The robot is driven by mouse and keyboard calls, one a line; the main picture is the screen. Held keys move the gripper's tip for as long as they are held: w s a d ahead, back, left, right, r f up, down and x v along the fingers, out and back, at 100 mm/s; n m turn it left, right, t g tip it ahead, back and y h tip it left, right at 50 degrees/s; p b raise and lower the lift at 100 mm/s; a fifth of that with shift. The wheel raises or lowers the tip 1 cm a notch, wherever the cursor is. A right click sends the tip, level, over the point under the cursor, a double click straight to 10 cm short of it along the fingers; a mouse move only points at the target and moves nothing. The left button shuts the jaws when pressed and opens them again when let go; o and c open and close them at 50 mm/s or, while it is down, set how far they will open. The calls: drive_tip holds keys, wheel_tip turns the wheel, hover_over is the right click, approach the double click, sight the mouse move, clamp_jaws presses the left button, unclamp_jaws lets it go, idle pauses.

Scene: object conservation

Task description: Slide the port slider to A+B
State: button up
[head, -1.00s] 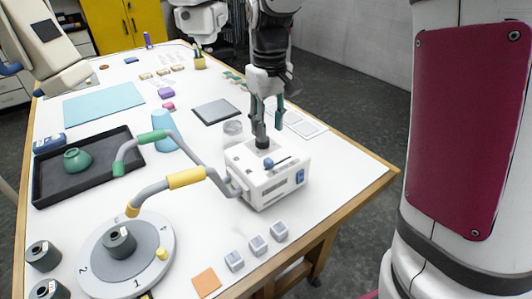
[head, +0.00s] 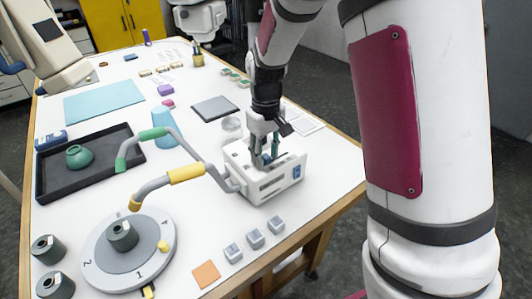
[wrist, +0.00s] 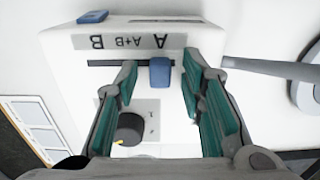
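The white box (head: 262,186) stands near the table's right edge. Its port slider, a blue knob (wrist: 160,73), sits in a dark slot near the right end in the wrist view, below the letter A. The label strip (wrist: 118,42) reads B, A+B, A from left to right, upside down. My gripper (wrist: 158,86) is open, with one green-padded finger on each side of the knob and gaps between. In the head view, my gripper (head: 267,154) is low over the box top and partly hides the slider.
A black round knob (wrist: 131,128) is on the box top near my left finger in the wrist view. A crank arm (head: 210,170) with a yellow grip extends left from the box. Grey cubes (head: 255,239) lie in front. A clear jar (head: 231,127) stands behind.

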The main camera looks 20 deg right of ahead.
clamp_jaws()
drive_tip(key=shift+w+d+b, duration=0.15)
drive_tip(key=shift+w+d, duration=0.1)
drive_tip(key=shift+d, duration=0.5)
drive_tip(key=shift+w+d+b, duration=0.15)
drive_tip(key=shift+w+d, duration=0.1)
drive_tip(key=shift+d, duration=0.5)
drive_tip(key=shift+o, duration=0.8)
unclamp_jaws()
drive_tip(key=shift+r, duration=0.1)
wheel_tip(320, 180, up, 12)
